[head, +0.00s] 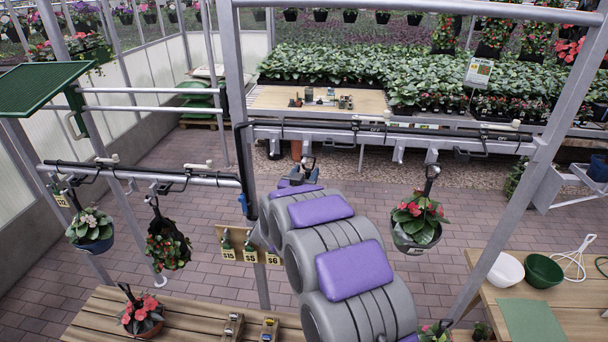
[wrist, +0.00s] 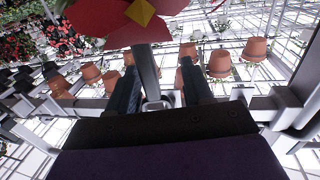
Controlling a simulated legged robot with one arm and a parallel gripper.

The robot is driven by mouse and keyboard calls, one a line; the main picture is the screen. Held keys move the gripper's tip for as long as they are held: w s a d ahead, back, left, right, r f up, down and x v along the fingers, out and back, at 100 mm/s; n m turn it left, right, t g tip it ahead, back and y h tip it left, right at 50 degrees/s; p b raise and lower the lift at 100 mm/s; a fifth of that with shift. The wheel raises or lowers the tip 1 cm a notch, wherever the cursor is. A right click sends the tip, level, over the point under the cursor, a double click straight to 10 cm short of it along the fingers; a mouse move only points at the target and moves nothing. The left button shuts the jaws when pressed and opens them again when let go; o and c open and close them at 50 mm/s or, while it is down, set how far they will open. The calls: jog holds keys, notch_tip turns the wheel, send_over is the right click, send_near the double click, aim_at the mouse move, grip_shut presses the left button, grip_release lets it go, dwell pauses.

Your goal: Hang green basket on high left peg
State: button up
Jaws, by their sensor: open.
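My gripper (head: 307,164) is open at the far end of my raised arm, in front of the right, higher rail (head: 470,140) near its left part. In the wrist view my gripper (wrist: 158,88) shows two dark fingers spread apart. A grey metal piece (wrist: 147,70) shows between them; I cannot tell whether it touches them. A dark grey-green basket with red flowers (head: 415,235) hangs at the right, well apart from my gripper. It looks closest to the green basket, but its colour is not certain. Grey pegs (head: 399,154) stick out below the higher rail.
A blue basket (head: 95,245) and a dark basket (head: 165,250) hang from the lower left rail (head: 130,173). White (head: 506,272) and green (head: 543,272) bowls sit at right. Metal posts flank the rails.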

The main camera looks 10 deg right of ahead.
jog(key=b+v, duration=0.3)
jog(key=v, duration=1.4)
jog(key=s+a+f+n+g+y+b, duration=0.2)
jog(key=a+f+n+y+b, duration=0.1)
jog(key=a+f+y+b, duration=0.45)
jog(key=s+f+n+g+y+b, duration=0.3)
jog(key=s+f+g+y+b, duration=0.15)
jog(key=s+f, duration=0.4)
jog(key=s+d+f+g+h+b, duration=0.1)
jog(key=s+d+f+g+b, duration=0.2)
jog(key=s, duration=0.8)
jog(key=s+d+f+g+h+b, duration=0.1)
jog(key=s+d+f+g+b, duration=0.2)
jog(key=s+d, duration=0.3)
jog(key=s+d+f+g+h+b, duration=0.1)
jog(key=s+d+f+g+b, duration=0.2)
jog(key=s, duration=1.2)
jog(key=shift+s+d+f+g+h+b, duration=0.3)
jog(key=shift+d+f+g, duration=0.4)
jog(key=shift+d+g, duration=0.3)
